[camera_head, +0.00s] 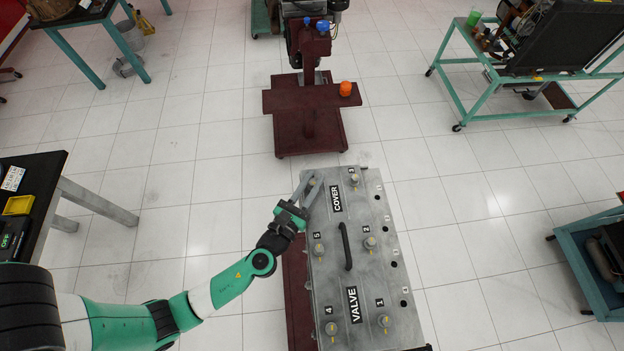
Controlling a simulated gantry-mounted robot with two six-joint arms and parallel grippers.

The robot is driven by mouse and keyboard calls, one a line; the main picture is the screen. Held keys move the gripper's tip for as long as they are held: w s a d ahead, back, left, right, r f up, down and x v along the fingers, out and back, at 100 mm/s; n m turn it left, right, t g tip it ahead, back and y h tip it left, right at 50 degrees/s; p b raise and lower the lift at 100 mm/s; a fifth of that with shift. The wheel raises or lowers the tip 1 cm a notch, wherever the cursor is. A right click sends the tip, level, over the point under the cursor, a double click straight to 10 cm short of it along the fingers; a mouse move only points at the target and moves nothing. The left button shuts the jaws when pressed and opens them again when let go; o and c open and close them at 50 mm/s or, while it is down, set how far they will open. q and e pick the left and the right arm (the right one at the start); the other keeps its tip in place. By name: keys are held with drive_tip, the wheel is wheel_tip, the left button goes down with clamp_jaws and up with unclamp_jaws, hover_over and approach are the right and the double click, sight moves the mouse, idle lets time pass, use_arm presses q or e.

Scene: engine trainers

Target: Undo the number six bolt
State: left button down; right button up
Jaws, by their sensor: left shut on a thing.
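The grey valve cover (350,295) lies in the lower middle of the head view, with black labels, a dark handle (346,246) and numbered bolts. My left gripper (309,186) is at the cover's far left corner, its fingers shut around the bolt there (311,182). That bolt's own number is hidden, but it stands in line beyond bolts five (319,250) and four (331,329), where six fits. Bolts three (354,180), two (370,243) and one (384,321) line the right side. My right gripper is out of view.
A dark red stand (308,125) with an orange object (345,88) stands beyond the cover. A black-topped table (45,170) is at the left. Green-framed carts (470,95) stand at the right. The tiled floor between is clear.

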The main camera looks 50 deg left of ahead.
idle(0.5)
use_arm(q)
drive_tip(key=c, duration=0.7)
unclamp_jaws()
drive_tip(key=shift+c, duration=0.2)
